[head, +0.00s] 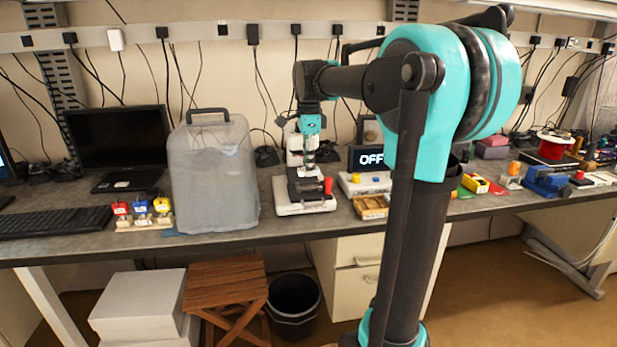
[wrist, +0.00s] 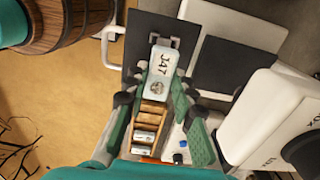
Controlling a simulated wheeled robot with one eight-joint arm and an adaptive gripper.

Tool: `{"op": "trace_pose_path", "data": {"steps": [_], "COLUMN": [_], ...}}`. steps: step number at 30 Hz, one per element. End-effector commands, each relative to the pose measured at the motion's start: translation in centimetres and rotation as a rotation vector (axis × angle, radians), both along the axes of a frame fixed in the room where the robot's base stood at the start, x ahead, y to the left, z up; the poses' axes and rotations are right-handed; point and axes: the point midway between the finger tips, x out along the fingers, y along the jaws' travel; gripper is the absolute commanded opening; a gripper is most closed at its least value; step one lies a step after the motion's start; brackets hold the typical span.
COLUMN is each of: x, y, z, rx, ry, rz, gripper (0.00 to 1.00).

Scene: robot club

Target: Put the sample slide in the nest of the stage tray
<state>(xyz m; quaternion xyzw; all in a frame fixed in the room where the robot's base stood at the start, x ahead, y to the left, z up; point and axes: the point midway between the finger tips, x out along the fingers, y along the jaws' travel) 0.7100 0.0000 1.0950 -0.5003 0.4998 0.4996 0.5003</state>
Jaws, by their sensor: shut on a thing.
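The sample slide (wrist: 161,70), pale with the marking "147" and a round grey spot, is held between the green finger pads of my gripper (wrist: 160,92) in the wrist view. In the head view my gripper (head: 310,152) points down over the microscope (head: 305,207) and its dark stage; the slide is too small to make out there. In the wrist view the slide's far end is near a grey bracket-like part (wrist: 174,41) beside dark plates (wrist: 147,28). I cannot tell whether slide and tray touch, and the nest is not clearly visible.
A wooden rack (head: 371,207) lies right of the microscope; a rack with pale slides (wrist: 146,134) shows between my fingers. A large grey translucent container (head: 214,172) stands left of the microscope. A display reading "OFF" (head: 370,158) is behind right.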

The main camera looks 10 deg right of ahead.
Motion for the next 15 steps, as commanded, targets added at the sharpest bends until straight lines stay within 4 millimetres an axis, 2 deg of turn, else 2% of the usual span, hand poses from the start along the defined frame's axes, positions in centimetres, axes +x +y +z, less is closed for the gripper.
{"op": "trace_pose_path", "data": {"steps": [4, 10, 15], "x": [0.0, 0.0, 0.0], "y": [0.0, 0.0, 0.0], "z": [-0.9, -3.6, -3.9], "rx": [0.0, 0.0, 0.0], "ry": [0.0, 0.0, 0.0], "rz": [0.0, 0.0, 0.0], "gripper": [0.0, 0.0, 0.0]}}
